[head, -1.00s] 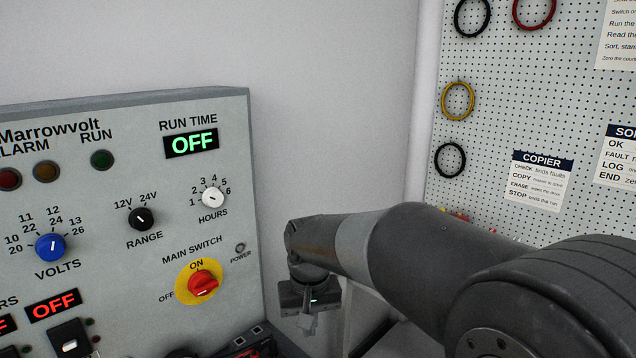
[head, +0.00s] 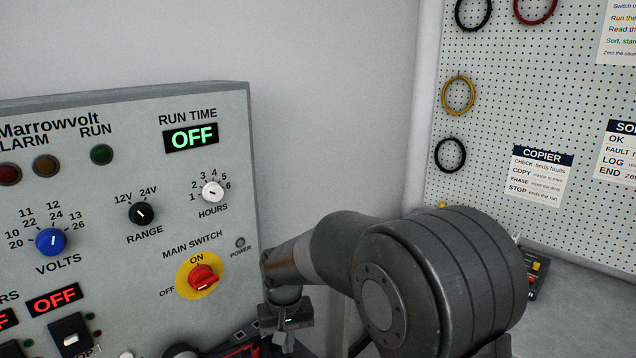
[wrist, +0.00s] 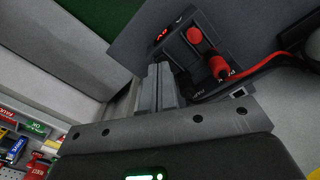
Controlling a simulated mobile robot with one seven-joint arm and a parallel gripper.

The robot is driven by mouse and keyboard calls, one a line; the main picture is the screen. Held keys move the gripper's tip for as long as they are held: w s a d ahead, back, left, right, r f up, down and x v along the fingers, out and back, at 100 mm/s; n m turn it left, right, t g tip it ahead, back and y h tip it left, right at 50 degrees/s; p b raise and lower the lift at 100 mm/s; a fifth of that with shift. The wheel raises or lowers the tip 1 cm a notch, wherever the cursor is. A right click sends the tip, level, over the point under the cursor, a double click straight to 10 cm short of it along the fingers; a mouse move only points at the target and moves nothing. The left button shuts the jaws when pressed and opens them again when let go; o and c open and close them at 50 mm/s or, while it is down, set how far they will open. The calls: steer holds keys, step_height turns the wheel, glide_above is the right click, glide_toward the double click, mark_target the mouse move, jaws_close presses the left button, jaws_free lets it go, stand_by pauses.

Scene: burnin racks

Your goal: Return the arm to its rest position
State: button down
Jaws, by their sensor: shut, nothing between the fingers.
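My gripper (head: 286,338) hangs at the end of my grey arm, low in the head view, just right of the Marrowvolt panel (head: 120,180). In the wrist view the two fingers of my gripper (wrist: 158,85) lie together with nothing between them. The red main switch (head: 203,280) on its yellow plate is left of my gripper, apart from it. The run time display (head: 190,137) reads OFF in green.
The panel also carries a blue volts knob (head: 51,241), a black range knob (head: 141,213) and a white hours knob (head: 212,192). A pegboard (head: 500,120) with cable rings stands at right. The wrist view shows red plugs (wrist: 217,68) and a red cable close by.

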steer(key=shift+f, duration=0.45)
steer(key=shift+f, duration=0.75)
stand_by(2.0)
steer(key=shift+r, duration=2.5)
